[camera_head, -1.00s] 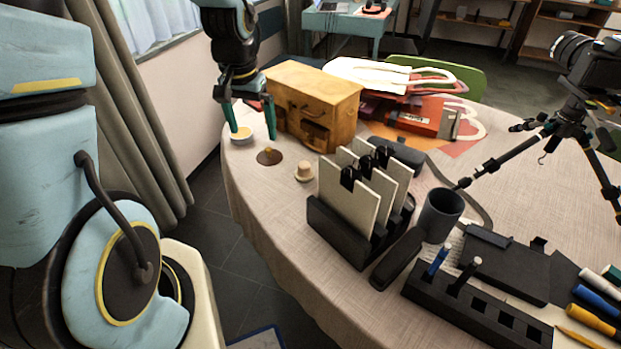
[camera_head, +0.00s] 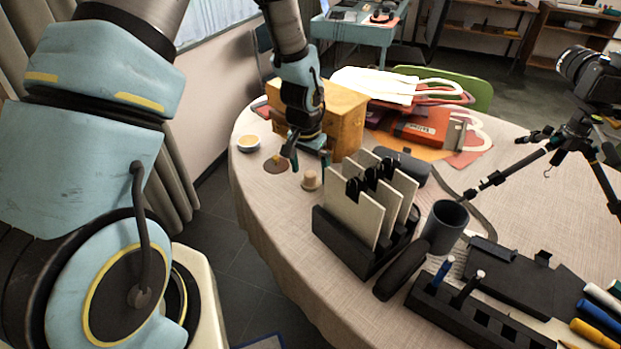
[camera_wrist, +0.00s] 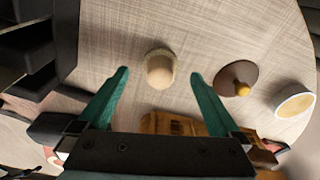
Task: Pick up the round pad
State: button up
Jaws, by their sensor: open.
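A low round pad with a pale tan top and white side (camera_head: 249,143) lies near the table's left edge; it also shows at the right of the wrist view (camera_wrist: 295,102). A brown disc with a yellowish knob (camera_head: 277,164) lies beside it, and a small beige domed piece (camera_head: 310,181) stands farther right. My gripper (camera_head: 308,160) is open and empty, above the table near the domed piece. In the wrist view, the domed piece (camera_wrist: 160,70) appears between the green fingers, with the disc (camera_wrist: 237,80) and pad outside them on the right.
A yellow wooden box (camera_head: 345,112) stands just behind my gripper. A black rack with upright cards (camera_head: 362,215) is close on the right, with a grey cup (camera_head: 445,222) beyond. Bare cloth surrounds the small round pieces.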

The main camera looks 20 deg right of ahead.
jog(key=shift+w+d+f, duration=0.1)
jog(key=shift+f, duration=1.15)
jog(key=shift+c, duration=0.2)
jog(key=c, duration=1.4)
jog(key=shift+r, duration=0.1)
